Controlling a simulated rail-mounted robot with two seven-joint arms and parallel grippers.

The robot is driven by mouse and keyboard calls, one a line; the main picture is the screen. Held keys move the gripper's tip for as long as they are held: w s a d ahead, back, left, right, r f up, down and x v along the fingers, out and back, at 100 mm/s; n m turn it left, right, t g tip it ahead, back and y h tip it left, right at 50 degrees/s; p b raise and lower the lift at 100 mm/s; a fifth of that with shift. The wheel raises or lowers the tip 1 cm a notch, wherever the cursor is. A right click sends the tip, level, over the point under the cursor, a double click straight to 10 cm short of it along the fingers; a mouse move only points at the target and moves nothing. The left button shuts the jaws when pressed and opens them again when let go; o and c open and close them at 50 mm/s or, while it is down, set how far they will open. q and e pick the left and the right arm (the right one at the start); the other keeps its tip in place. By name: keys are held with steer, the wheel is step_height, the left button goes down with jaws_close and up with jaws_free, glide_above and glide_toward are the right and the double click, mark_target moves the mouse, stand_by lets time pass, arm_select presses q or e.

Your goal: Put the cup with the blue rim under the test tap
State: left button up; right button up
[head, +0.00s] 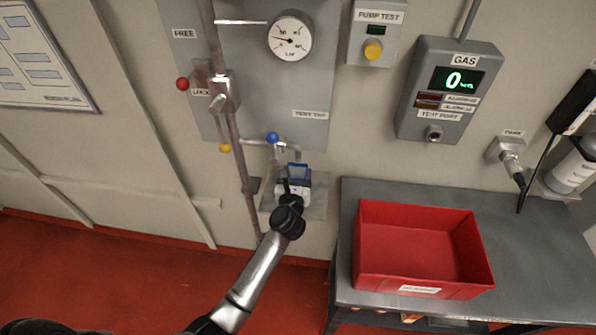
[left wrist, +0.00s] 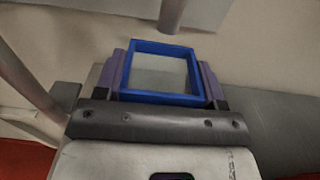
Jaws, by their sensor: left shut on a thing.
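The cup with the blue rim (head: 299,171) is a small square cup with a pale inside. My left gripper (head: 295,182) is shut on it near the wall, just below the test tap (head: 282,144). The tap has a blue knob and a short pipe bent down to the right. In the left wrist view the blue rim (left wrist: 163,98) sits between the two purple fingers, and its opening faces up. A grey pipe end (left wrist: 171,14) shows beyond the rim there. The gripper hides the cup's lower part in the head view, so I cannot tell whether it touches the ledge.
A small grey ledge (head: 316,207) juts from the wall below the tap. A vertical pipe (head: 239,165) with a lever valve (head: 222,92) runs just left. A red bin (head: 420,250) stands on the grey bench (head: 540,240) to the right.

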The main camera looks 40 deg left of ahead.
mark_target(298, 171)
arm_select(q)
steer(key=x, duration=0.3)
steer(key=shift+w+a+f+b, duration=0.1)
steer(key=shift+w+f+b, duration=0.05)
steer(key=shift+f+b, duration=0.4)
steer(key=shift+f, duration=0.1)
steer(key=shift+s+f, duration=0.1)
steer(key=shift+s, duration=0.15)
steer(key=shift+w, duration=0.1)
steer(key=shift+f, duration=0.25)
steer(key=o, duration=1)
steer(key=shift+r, duration=0.1)
